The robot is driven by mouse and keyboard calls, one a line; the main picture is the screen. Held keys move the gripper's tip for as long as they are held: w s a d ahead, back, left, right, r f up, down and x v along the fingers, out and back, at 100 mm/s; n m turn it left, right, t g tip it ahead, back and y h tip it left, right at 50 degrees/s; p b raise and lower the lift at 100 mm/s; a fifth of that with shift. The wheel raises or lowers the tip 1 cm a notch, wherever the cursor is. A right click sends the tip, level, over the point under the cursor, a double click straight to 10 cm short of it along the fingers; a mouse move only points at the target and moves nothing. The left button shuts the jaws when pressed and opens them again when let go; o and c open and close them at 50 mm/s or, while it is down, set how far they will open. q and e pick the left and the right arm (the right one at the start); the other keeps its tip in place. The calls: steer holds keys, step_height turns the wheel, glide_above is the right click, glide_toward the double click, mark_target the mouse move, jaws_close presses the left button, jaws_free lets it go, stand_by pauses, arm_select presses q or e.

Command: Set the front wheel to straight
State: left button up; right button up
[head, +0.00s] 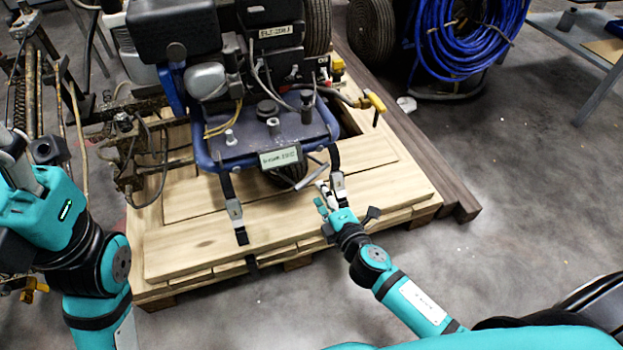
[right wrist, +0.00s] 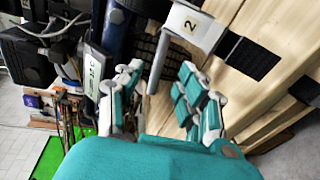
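The line striper (head: 255,75) stands on a wooden pallet, with a blue front frame (head: 262,150). Its front wheel (head: 288,176) is under that frame, mostly hidden, so its exact angle is hard to tell. In the right wrist view the dark tyre tread (right wrist: 143,50) shows beyond my fingers. My right gripper (head: 324,196) is just right of the wheel, close to a strap buckle. In the wrist view my right gripper (right wrist: 160,88) has its fingers apart with nothing clearly held. A thin grey bar (right wrist: 158,62) shows beyond the gap. My left arm is at the left; its fingers are not clear.
The wooden pallet (head: 195,245) has bare boards in front. A blue hose reel (head: 460,45) stands behind right. The floor right is open.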

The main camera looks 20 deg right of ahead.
mark_target(312, 180)
steer(key=w, duration=0.2)
steer(key=w+f+b, duration=0.1)
steer(key=w, duration=0.2)
steer(key=w+b, duration=0.1)
steer(key=w, duration=0.1)
steer(key=shift+w+a+f, duration=0.2)
steer(key=shift+w+a, duration=0.05)
steer(key=shift+a, duration=0.1)
steer(key=shift+c, duration=0.5)
jaws_close()
